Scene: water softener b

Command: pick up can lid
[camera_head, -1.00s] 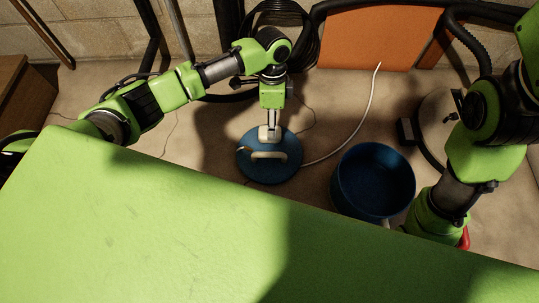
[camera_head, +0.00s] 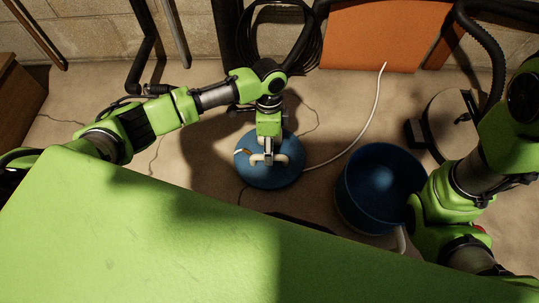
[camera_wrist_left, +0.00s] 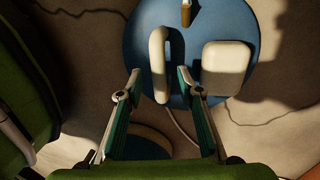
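The round blue can lid (camera_head: 286,178) lies at the middle of the head view, with a pale curved handle (camera_head: 284,159) on top. My left gripper (camera_head: 267,158) is directly above it, at the handle. In the left wrist view the lid (camera_wrist_left: 230,22) fills the top, and the handle (camera_wrist_left: 158,60) lies just ahead of and partly between my open fingertips (camera_wrist_left: 163,84). The fingers look empty; contact with the handle cannot be told. A pale square block (camera_wrist_left: 226,62) is also on the lid. My right arm is at the right; its gripper is hidden.
An open blue can (camera_head: 350,208) stands right of the lid, close to my right arm. A white hose (camera_head: 372,115) runs from near the lid toward an orange panel (camera_head: 372,35) at the wall. Black coiled hose (camera_head: 285,35) hangs behind. Bare floor lies to the left.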

